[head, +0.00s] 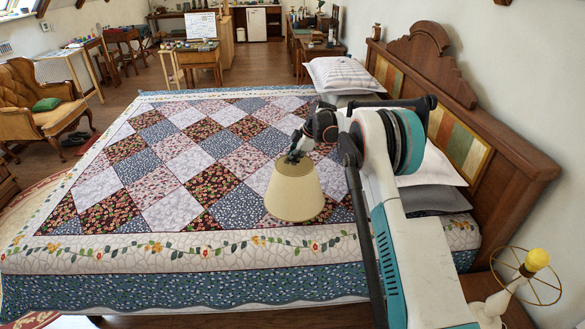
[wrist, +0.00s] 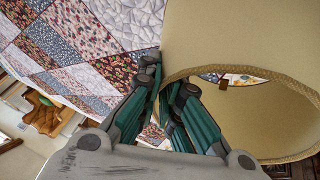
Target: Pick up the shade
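The shade (head: 294,191) is a cream, tapered lampshade. In the head view it hangs below my gripper (head: 294,155), over the near part of the bed, apart from the lamp base. In the wrist view the shade (wrist: 235,35) fills the upper right, its braided rim and hollow inside showing. My gripper (wrist: 167,82) has its green-padded fingers on either side of the shade's wall at the rim, shut on it. The exact contact is partly hidden by the fingers.
The lamp base (head: 491,308) with a yellow bulb (head: 537,260) and bare wire ring stands at the lower right. The quilted bed (head: 170,210) lies below, with pillows (head: 342,75) against the wooden headboard (head: 500,145). An armchair (head: 40,95) is at left.

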